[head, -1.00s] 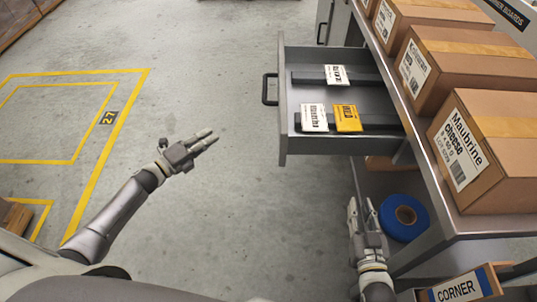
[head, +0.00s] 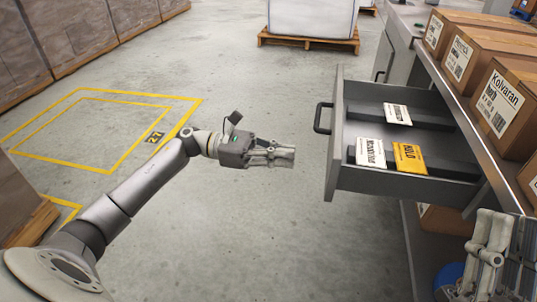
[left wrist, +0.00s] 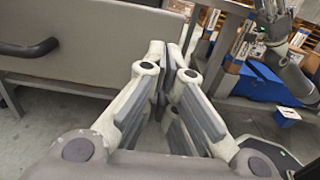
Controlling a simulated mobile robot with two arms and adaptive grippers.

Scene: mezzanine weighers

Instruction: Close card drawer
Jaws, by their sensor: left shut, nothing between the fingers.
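The grey card drawer (head: 334,150) stands pulled out from the bench at the right in the head view. Its dark handle (head: 320,118) is on the front panel, facing left. In the left wrist view the drawer front (left wrist: 80,75) and handle (left wrist: 28,47) are left of the fingers. My right gripper (head: 488,240) is at the lower right; its finger gap is unclear.
The bench edge (head: 460,105) runs along the right, with cardboard boxes (head: 500,105) on top. A blue roll (head: 449,280) is partly hidden below. A pallet with a white load (head: 310,40) stands at the back.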

